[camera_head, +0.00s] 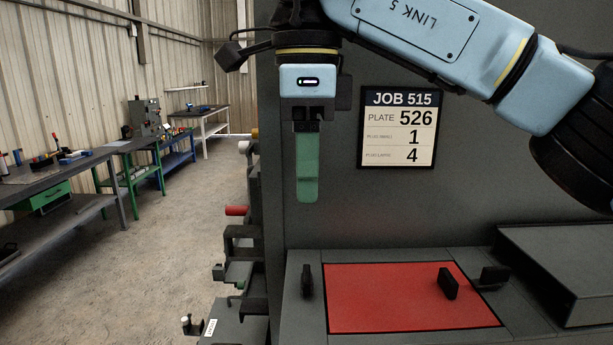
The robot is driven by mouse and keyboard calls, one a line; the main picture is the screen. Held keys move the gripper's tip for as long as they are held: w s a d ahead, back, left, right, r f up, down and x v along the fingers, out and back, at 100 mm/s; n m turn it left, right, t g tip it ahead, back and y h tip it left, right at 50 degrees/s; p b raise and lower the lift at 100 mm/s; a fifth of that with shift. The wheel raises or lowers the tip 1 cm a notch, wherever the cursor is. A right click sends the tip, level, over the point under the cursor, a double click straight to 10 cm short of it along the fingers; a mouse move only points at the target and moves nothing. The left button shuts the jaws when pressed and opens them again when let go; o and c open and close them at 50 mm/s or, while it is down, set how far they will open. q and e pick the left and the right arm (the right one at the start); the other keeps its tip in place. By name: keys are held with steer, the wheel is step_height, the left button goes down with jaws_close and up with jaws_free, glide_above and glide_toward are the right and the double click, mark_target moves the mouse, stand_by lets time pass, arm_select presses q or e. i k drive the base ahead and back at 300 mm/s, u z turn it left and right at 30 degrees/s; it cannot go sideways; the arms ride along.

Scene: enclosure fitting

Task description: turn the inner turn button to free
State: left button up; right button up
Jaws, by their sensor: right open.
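A red plate (390,312) lies in the dark grey enclosure face (300,325). A black upright piece (306,281) stands just left of the plate. A black block (448,284) stands over the plate's right part, and another black piece (494,278) is at its upper right edge. I cannot tell for sure which is the inner turn button. My right gripper (307,192) points down with green fingers, seen edge-on, so one finger hides the other. It is open and empty, well above the left black piece and apart from it. My left gripper is out of view.
A job card (397,127) reading JOB 515 is on the grey wall panel (480,190) behind. A raised dark box (565,260) stands right of the plate. Workbenches (60,180) line the left wall. The air between gripper and plate is clear.

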mark_target(492, 277)
steer(key=k, duration=1.5)
